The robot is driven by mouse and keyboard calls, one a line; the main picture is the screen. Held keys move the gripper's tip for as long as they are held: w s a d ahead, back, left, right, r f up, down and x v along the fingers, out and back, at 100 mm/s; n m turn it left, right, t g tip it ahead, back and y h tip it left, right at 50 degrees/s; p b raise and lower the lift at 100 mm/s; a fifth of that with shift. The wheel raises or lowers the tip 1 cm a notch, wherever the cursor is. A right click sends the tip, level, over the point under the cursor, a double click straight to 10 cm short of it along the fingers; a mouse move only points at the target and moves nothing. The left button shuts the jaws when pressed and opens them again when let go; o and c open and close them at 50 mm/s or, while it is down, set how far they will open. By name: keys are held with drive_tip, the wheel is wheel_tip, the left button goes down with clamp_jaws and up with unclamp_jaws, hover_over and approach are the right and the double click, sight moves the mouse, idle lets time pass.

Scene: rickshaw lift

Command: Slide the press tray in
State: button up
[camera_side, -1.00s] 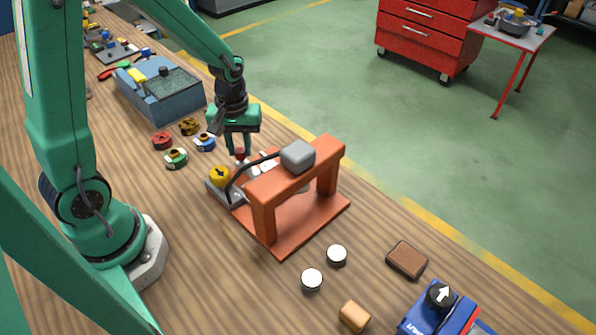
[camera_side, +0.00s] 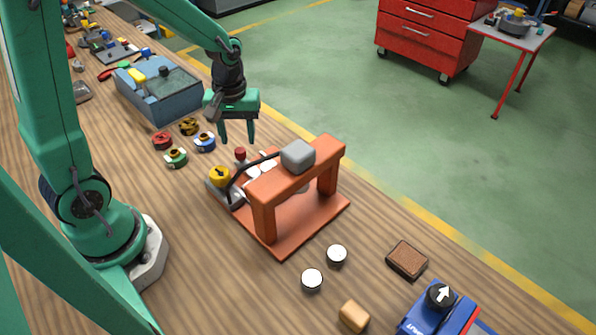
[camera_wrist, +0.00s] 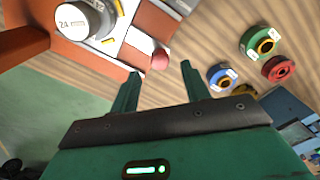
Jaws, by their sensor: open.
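The orange press (camera_side: 262,215) stands on the bench with a grey block (camera_side: 298,157) on its crossbar. The pale press tray (camera_side: 266,165) is at its left side, partly hidden by the frame and a black hose; I cannot tell how far in it sits. Its red knob (camera_side: 240,153) sticks up at the outer end. My gripper (camera_side: 237,136) is open and empty just above the knob, apart from it. In the wrist view the knob (camera_wrist: 160,60) appears just beyond and between my open fingertips (camera_wrist: 161,70), with the white tray (camera_wrist: 139,40) beside it.
A yellow knob (camera_side: 220,175) on a grey base sits at the press's near left. Several coloured rings, including a blue one (camera_side: 204,142), lie left of my gripper. A blue-grey box (camera_side: 160,98) stands farther back. Two white discs (camera_side: 337,254) lie right of the press.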

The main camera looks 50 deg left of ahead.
sight(240, 150)
drive_tip(key=shift+r, duration=2.15)
drive_tip(key=m, duration=0.4)
drive_tip(key=shift+m, duration=0.4)
drive_tip(key=m, duration=0.4)
drive_tip(key=shift+f, duration=0.1)
drive_tip(key=m, duration=0.9)
drive_tip(key=shift+f, duration=0.1)
drive_tip(key=shift+f, duration=3.85)
